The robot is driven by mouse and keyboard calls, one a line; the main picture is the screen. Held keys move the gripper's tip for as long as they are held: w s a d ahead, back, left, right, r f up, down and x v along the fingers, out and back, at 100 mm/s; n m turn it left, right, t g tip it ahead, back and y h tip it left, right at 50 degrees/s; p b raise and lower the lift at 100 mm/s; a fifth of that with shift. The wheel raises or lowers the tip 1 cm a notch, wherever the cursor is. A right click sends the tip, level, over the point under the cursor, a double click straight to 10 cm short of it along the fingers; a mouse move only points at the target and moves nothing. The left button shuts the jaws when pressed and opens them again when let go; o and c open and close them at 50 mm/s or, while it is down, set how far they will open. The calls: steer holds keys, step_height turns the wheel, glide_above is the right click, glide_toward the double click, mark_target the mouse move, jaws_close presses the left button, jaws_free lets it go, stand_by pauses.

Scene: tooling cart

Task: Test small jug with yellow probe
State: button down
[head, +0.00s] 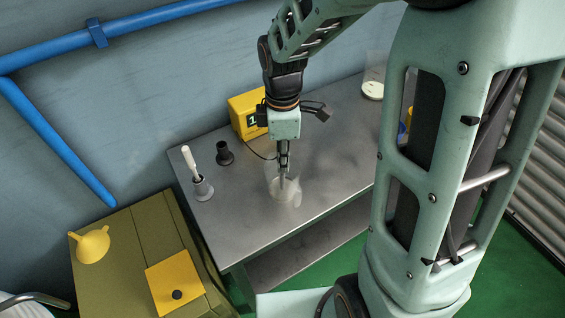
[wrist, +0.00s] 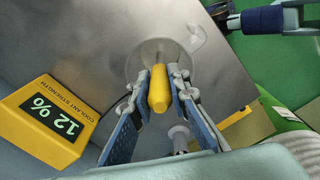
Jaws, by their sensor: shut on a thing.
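The yellow probe (wrist: 158,90) is gripped upright between my fingers in the wrist view. My gripper (wrist: 160,88) is shut on it; it also shows in the head view (head: 284,152), pointing down over the table. A pale, see-through jug (head: 285,193) stands on the metal table right below my gripper. In the wrist view the jug (wrist: 150,55) lies behind the probe, its handle toward the upper right. The probe's lower end lines up with the jug's mouth, but its depth is hard to tell. The yellow meter (wrist: 48,122) reads 12 % coolant strength.
A yellow funnel (head: 92,244) sits on the olive cabinet (head: 155,232). The table's front is clear.

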steer(key=shift+r+p, duration=5.5)
steer(key=shift+r, duration=1.4)
